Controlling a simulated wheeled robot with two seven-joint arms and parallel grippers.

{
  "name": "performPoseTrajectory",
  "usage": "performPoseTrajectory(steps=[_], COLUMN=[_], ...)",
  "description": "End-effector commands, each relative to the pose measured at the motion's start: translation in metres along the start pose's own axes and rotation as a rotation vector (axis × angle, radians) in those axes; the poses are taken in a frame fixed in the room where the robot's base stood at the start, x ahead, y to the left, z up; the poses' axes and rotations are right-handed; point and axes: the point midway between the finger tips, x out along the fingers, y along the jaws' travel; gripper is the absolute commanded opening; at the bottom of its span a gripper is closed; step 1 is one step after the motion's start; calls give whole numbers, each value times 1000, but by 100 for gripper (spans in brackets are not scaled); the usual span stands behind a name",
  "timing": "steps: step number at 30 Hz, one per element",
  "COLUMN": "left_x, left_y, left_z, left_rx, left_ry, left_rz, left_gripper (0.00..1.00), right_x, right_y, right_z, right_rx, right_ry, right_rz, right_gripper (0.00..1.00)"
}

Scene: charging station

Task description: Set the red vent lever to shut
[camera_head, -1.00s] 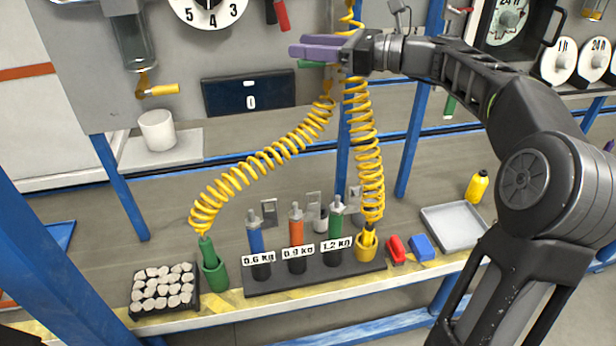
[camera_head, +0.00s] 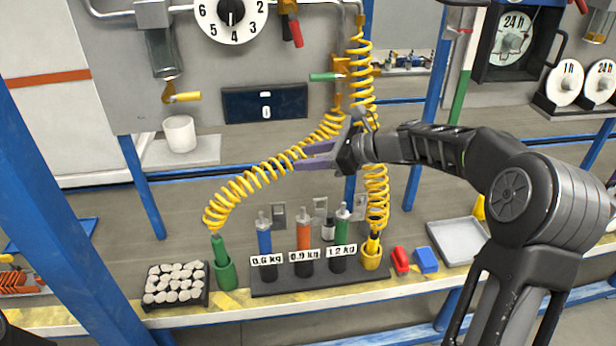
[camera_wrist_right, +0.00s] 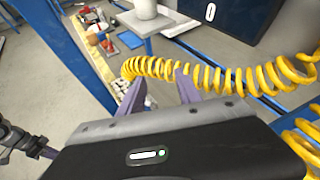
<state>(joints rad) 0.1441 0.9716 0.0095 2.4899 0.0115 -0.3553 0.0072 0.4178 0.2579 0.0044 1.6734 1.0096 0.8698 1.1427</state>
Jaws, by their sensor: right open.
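The red vent lever (camera_head: 296,32) hangs below a pipe at the top of the head view, right of the numbered dial, its handle pointing down and slightly right. My right gripper (camera_head: 301,157) has purple fingers pointing left, well below the lever. It is open and empty beside a coiled yellow hose; whether it touches the hose I cannot tell. In the right wrist view its fingers (camera_wrist_right: 158,86) stand apart with the hose seen between and beyond them. The lever does not show in that view.
A green-handled lever (camera_head: 326,77) and a yellow-handled tap (camera_head: 183,97) are near the red lever. The numbered dial (camera_head: 231,14) and dark display panel (camera_head: 265,103) are on the grey cabinet. Coiled hoses (camera_head: 262,177) hang over the bench, above several labelled cylinders.

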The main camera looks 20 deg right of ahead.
Motion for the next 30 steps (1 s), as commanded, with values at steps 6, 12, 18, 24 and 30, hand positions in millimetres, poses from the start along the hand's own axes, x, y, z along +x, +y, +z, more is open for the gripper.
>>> performPoseTrajectory(steps=[6, 12, 18, 24, 30], left_x=[-1, -2, -2, -2, 1], left_y=[0, 1, 1, 1, 0], left_z=[0, 0, 0, 0, 0], left_rx=[0, 0, 0, 0, -1], left_ry=[0, 0, 0, 0, 1], left_rz=[0, 0, 0, 0, 0], left_gripper=[36, 36, 36, 36, 36], right_x=[17, 22, 22, 22, 23], right_y=[13, 17, 18, 17, 20], right_z=[-25, -34, -34, -34, -22], right_rx=[-40, -56, -57, -57, -80], right_ry=[58, 78, 79, 79, 66], right_rz=[23, 29, 30, 29, 29], right_gripper=[41, 41, 41, 29, 13])
